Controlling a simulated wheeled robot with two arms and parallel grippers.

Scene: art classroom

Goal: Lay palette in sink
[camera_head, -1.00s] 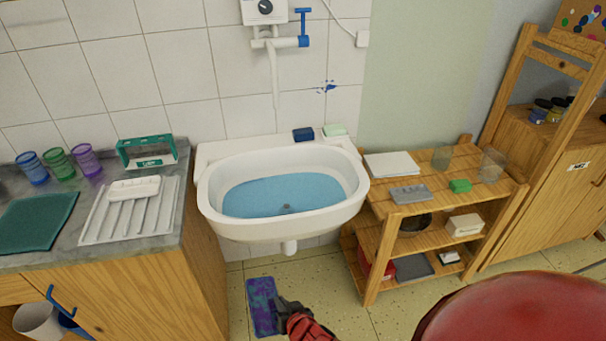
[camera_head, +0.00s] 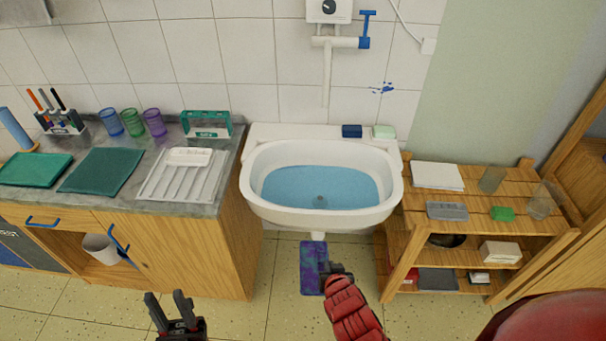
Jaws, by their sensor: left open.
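The palette (camera_head: 313,268) is a flat rectangle stained purple and teal. It is in front of and below the sink's front rim in the picture, apart from the basin. My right gripper (camera_head: 326,274) is shut on its right edge; the fingertips are small and partly hidden. The white sink (camera_head: 262,210) is on the tiled wall and holds blue water (camera_head: 320,187). My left gripper (camera_head: 172,309) is open and empty, low in the view in front of the wooden cabinet.
The counter (camera_head: 226,180) left of the sink bears a white drying rack (camera_head: 180,182), several coloured cups and green mats. A wooden shelf (camera_head: 400,270) with small items stands right of the sink. A blue sponge (camera_head: 352,131) lies on the sink's back ledge. A red round surface (camera_head: 555,320) fills the lower right.

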